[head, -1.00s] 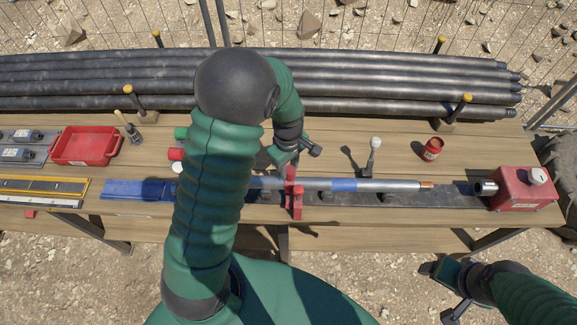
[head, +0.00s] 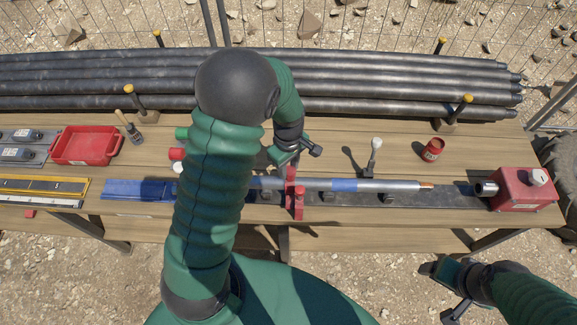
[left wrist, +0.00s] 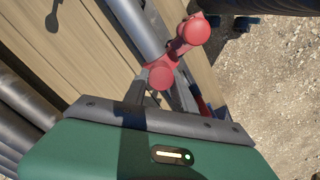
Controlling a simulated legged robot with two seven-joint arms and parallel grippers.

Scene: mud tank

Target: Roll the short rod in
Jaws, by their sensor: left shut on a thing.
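The silver rod (head: 390,186) has a blue band and a copper-coloured tip. It lies along the dark rail (head: 455,198), its tip short of the metal socket (head: 486,188) on the red box (head: 524,192). A red handled piece (head: 298,203) stands across the rod's left part. My left gripper (head: 289,168) is shut on this red piece, which also shows in the left wrist view (left wrist: 192,30) beside the grey rod (left wrist: 138,30). My arm hides part of the rod's left side. My right gripper (head: 449,309) is low at the right, clear of the bench; its jaw state is unclear.
Several long dark pipes (head: 400,82) lie along the back between yellow-capped posts. A red tray (head: 86,146) and a brush (head: 130,127) are at the left. A red can (head: 433,149) and an upright light-headed lever (head: 375,146) stand behind the rail.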

